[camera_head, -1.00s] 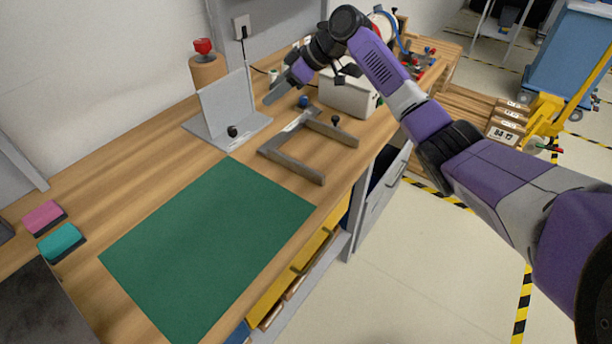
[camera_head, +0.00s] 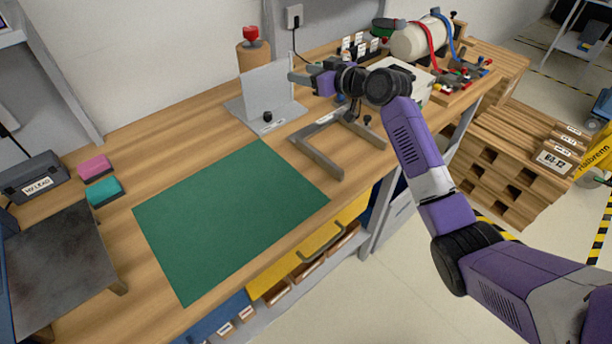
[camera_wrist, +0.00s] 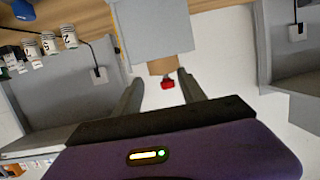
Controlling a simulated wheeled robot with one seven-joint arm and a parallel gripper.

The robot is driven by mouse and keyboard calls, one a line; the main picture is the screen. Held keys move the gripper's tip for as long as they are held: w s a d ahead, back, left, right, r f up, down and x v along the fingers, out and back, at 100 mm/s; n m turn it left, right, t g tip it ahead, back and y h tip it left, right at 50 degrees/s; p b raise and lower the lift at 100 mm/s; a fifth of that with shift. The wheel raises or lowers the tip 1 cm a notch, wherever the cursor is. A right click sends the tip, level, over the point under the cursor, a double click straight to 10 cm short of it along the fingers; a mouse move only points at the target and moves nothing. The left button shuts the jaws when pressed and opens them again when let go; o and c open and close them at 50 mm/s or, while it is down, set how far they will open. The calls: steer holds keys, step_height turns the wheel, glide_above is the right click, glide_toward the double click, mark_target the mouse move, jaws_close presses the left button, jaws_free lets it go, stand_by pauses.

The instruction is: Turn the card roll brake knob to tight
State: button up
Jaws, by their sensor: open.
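The red brake knob (camera_head: 250,34) sits on top of the brown card roll (camera_head: 253,57), behind an upright grey plate (camera_head: 268,90) at the back of the bench. My gripper (camera_head: 291,77) is open and empty, to the right of the roll and in front of the plate's right edge in the head view. In the wrist view, the knob (camera_wrist: 168,84) and the end of the roll (camera_wrist: 162,66) appear between the two open fingers (camera_wrist: 160,78), upside down and farther off. The fingers do not appear to touch the knob. Any tightness marking is too small to see.
A metal U-shaped frame (camera_head: 322,160) and a green mat (camera_head: 225,215) lie on the bench. A white box (camera_head: 408,84) and a tank with hoses (camera_head: 420,40) stand to the right. A wall socket (camera_head: 293,16) with a cable is behind. Open space surrounds the knob's top.

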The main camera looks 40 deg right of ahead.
steer(key=s+a+f+m+t+h+b, duration=0.1)
steer(key=s+a+f+m, duration=0.1)
steer(key=s+a, duration=0.3)
steer(key=s+a+f+m+t+h+b, duration=0.1)
steer(key=s+a+f+m+h, duration=0.1)
steer(key=s+a+f, duration=0.3)
steer(key=s+a+f+m+t+h+b, duration=0.1)
steer(key=s+a+f+m+h, duration=0.1)
steer(key=s+a+f, duration=0.2)
steer(key=shift+v, duration=1.55)
steer(key=shift+s+a+f+m, duration=0.15)
steer(key=shift+s+a, duration=0.1)
steer(key=shift+s, duration=0.15)
steer(key=shift+s+a+f+m, duration=0.1)
steer(key=shift+s+a+m, duration=0.1)
steer(key=shift+s, duration=0.2)
